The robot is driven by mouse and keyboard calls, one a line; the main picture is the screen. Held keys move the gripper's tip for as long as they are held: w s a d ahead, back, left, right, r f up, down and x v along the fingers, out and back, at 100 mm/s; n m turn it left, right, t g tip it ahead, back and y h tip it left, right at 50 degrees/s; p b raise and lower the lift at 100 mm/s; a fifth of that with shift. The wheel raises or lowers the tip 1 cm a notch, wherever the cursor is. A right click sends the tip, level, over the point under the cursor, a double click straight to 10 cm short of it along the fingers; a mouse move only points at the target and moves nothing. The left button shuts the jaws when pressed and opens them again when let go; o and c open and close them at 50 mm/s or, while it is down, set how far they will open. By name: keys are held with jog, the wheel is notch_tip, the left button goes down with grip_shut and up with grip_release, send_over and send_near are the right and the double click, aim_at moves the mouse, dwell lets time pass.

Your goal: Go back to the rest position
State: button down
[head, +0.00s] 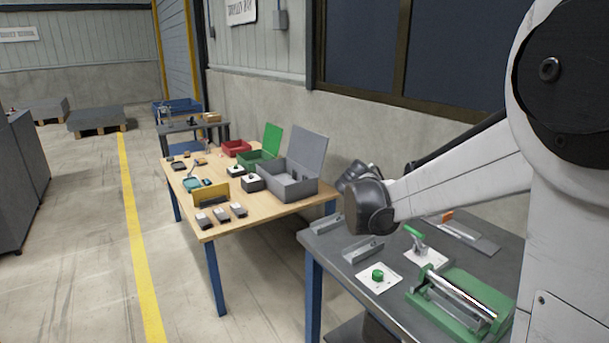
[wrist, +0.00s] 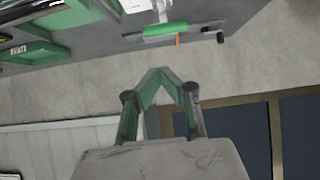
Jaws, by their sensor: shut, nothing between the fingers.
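My gripper (wrist: 160,76) shows in the lower middle of the wrist view. Its two green-padded fingers lean together and meet at the tips, with nothing held between them. Behind the fingertips are a bare concrete wall and a grey table edge, so the gripper is clear of objects there. In the head view my white arm reaches left over the grey table; the fingers cannot be made out there, hidden behind dark arm parts.
The grey table (head: 334,266) holds a green button (head: 377,275), a green-handled lever (head: 415,233) and a green fixture with a metal roller (head: 462,292). A wooden table (head: 255,216) beyond carries a grey lidded box (head: 289,186) and several small parts. The floor at left is open.

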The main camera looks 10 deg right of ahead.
jog(key=s+a+n+t+y, duration=0.3)
jog(key=s+a+n+y, duration=0.7)
jog(key=s+a, duration=1.3)
jog(key=s+n, duration=0.3)
jog(key=n, duration=0.1)
jog(key=shift+a+f+t, duration=0.3)
jog(key=shift+f, duration=0.1)
jog(key=w+d+f+n+g+h+p, duration=0.1)
jog(key=w+d+n+g+h, duration=0.1)
jog(key=w+d+n, duration=0.6)
jog(key=w+d+f+n+g+h, duration=0.1)
jog(key=w+d+n+g+h, duration=0.1)
jog(key=w+d+n+h, duration=0.3)
jog(key=w+d+n, duration=0.4)
jog(key=w+n, duration=0.5)
jog(key=w, duration=0.3)
jog(key=shift+w+g+p, duration=0.3)
jog(key=shift+w+p, duration=0.1)
